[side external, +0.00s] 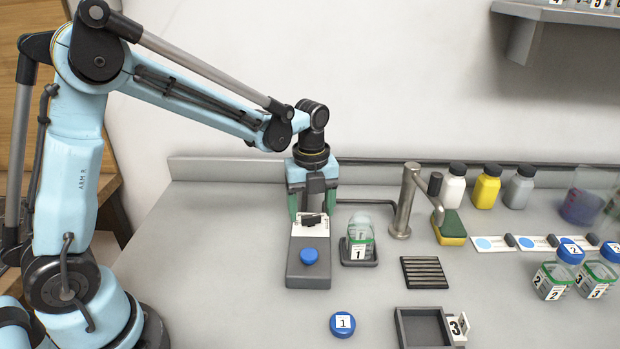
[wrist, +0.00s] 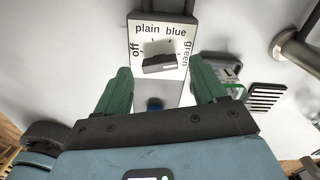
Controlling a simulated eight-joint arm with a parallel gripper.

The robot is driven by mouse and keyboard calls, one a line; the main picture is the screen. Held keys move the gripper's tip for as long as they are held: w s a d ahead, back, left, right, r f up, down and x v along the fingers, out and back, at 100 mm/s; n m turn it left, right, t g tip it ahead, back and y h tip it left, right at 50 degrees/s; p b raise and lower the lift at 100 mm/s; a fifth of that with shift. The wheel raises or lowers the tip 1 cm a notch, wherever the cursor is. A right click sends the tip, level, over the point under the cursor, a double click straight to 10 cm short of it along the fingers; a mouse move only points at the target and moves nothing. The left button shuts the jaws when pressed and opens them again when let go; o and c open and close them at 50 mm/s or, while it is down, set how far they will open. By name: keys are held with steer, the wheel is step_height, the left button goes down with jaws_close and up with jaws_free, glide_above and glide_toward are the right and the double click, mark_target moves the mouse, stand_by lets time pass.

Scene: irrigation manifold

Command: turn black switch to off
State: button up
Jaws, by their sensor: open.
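The black switch (side external: 314,221) is a bar-shaped knob on the white dial plate (side external: 297,229) of a grey box with a blue button (side external: 309,257). In the wrist view the switch (wrist: 159,65) lies roughly crosswise, its right end slightly higher. The plate reads off at left, plain and blue along the top, and green at right. I cannot tell which label the switch points to. My gripper (side external: 313,213) is open, its green fingers on either side of the switch. In the wrist view the fingers (wrist: 160,72) stand apart from it, with nothing held.
A jar marked 1 (side external: 360,240) stands on a dark pad just right of the box, with a metal tap (side external: 402,205) beyond. A blue lid (side external: 343,324) and a dark tray (side external: 424,328) lie in front. Bottles stand behind at right. Bench left of the box is clear.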

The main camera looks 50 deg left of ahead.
steer(key=shift+f, duration=0.7)
steer(key=c, duration=1.1)
steer(key=shift+o, duration=0.2)
